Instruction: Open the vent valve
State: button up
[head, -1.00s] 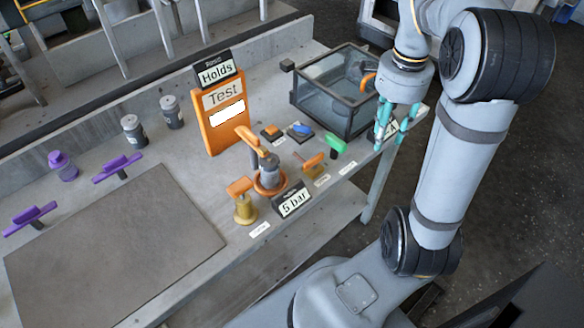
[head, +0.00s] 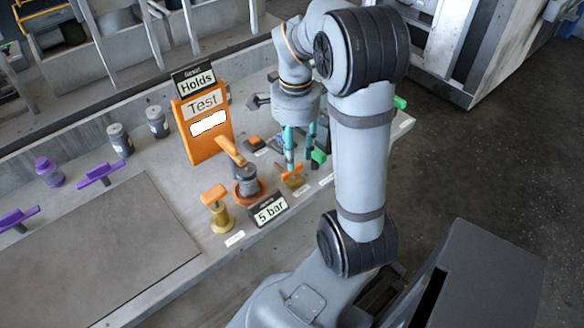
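Several handled fittings stand near the bench's front edge, and their small white labels are too small to read, so I cannot tell which is the vent valve. One has a brass body and orange handle (head: 217,207). Beside it is a grey cylinder with a raised orange lever (head: 230,151). Further right are a low orange-handled fitting (head: 291,173) and a green handle (head: 318,156). My gripper (head: 300,156) points down with its teal fingers apart, nothing visible between them. It is over or just behind the low orange handle and green handle; contact cannot be told.
An orange test board (head: 203,128) with a "Holds" sign stands behind. A "5 bar" sign (head: 269,210) sits at the front edge. Purple handles (head: 100,174) and grey jars (head: 120,140) are at left. A bare plate (head: 100,250) lies front left. My arm hides the glass-sided box.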

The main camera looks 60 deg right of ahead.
notch_tip(320, 180, down, 5)
jog(key=shift+f+b, duration=0.1)
jog(key=shift+b, duration=0.2)
jog(key=c, duration=0.3)
grip_shut()
